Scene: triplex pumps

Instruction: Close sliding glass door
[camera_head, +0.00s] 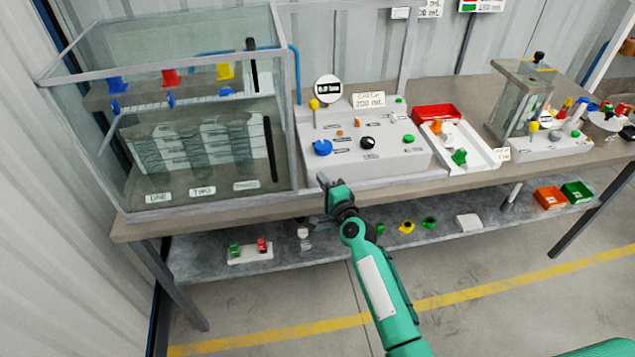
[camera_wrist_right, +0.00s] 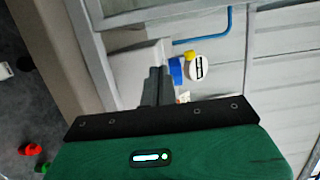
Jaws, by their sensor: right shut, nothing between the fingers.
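The glass door (camera_head: 215,165) is a clear, grey-framed panel at the front of the cabinet on the left. It has a long black upright handle (camera_head: 268,148) near its right edge. The front of the bay to its right, around the white control panel (camera_head: 375,165), is open. My right gripper (camera_head: 325,183) is shut and empty, just in front of the panel's lower left edge and right of the door's frame, apart from the handle. In the right wrist view the closed fingers (camera_wrist_right: 158,80) point toward the white panel (camera_wrist_right: 138,65). My left gripper is out of view.
The bench edge (camera_head: 450,182) runs below the gripper. A lower shelf (camera_head: 340,238) holds small coloured parts. A red tray (camera_head: 437,115) and a second pump unit (camera_head: 545,145) stand to the right. The floor in front is clear.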

